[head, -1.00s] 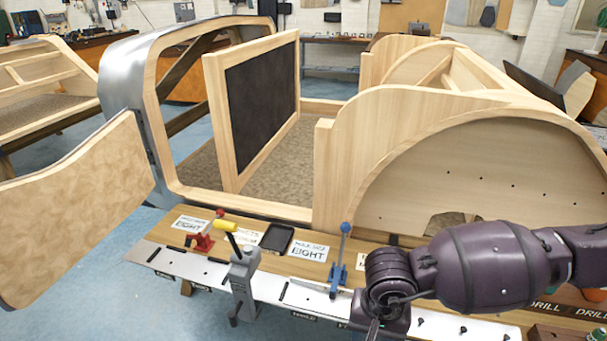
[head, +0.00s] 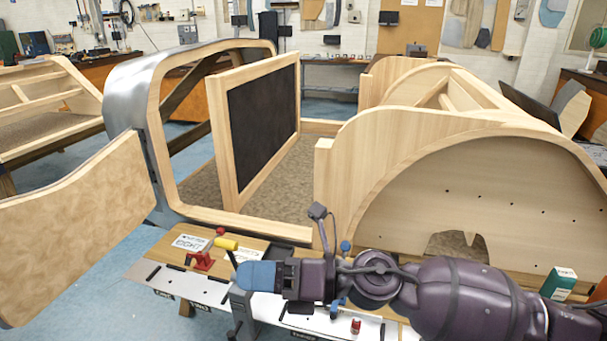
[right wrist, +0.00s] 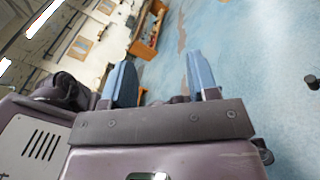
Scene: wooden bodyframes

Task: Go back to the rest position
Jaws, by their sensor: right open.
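My right gripper (head: 256,275) is in the head view, in front of the wooden bodyframe and over the workbench. Its blue fingers point left, and it overlaps the middle of the bench in the picture. In the right wrist view the two blue fingers of my right gripper (right wrist: 159,75) stand apart with nothing between them. Only blue floor and part of the room show past them. My left gripper is not in either view.
The wooden bodyframe (head: 345,170) stands behind. A wooden door panel (head: 75,225) is at left. A green box (head: 559,284) is at right. Blue floor (head: 85,300) is clear at lower left.

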